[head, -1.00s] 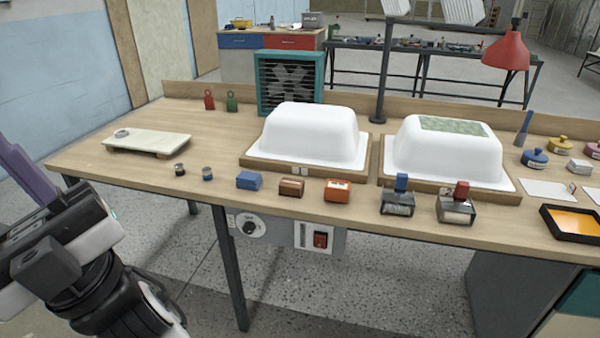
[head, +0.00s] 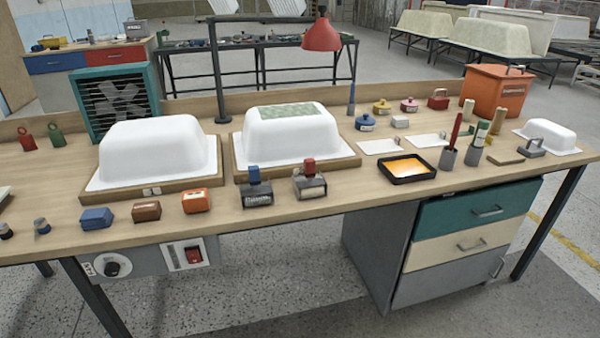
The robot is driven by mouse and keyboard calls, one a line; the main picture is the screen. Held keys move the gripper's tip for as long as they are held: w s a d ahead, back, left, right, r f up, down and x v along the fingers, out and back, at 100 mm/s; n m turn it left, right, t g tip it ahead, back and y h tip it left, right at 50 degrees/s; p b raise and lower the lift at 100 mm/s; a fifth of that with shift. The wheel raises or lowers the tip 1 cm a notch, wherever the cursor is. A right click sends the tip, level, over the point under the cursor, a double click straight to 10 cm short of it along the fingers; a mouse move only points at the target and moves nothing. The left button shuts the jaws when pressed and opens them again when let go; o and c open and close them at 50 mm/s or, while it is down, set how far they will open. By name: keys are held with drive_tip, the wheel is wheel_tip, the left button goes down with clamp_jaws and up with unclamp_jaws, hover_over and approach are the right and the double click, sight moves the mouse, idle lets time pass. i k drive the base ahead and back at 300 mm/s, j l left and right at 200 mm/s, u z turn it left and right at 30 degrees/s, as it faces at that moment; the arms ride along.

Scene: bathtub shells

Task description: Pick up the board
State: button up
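Two things look like a board. A small flat brown block (head: 506,158) lies on the right part of the bench, beside a grey-handled tool (head: 533,149). I cannot tell which of them the task names. My gripper is not in the head view now.
Two white tub shells (head: 155,155) (head: 292,140) stand on wooden bases. Small coloured blocks (head: 196,201) and two stamp-like tools (head: 257,190) line the front edge. A red lamp (head: 322,33) overhangs the back.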

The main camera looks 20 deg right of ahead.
sight(501, 159)
drive_tip(key=z, duration=0.4)
drive_tip(key=l+z, duration=0.1)
drive_tip(key=z, duration=0.65)
drive_tip(key=l+z, duration=0.1)
drive_tip(key=z, duration=0.25)
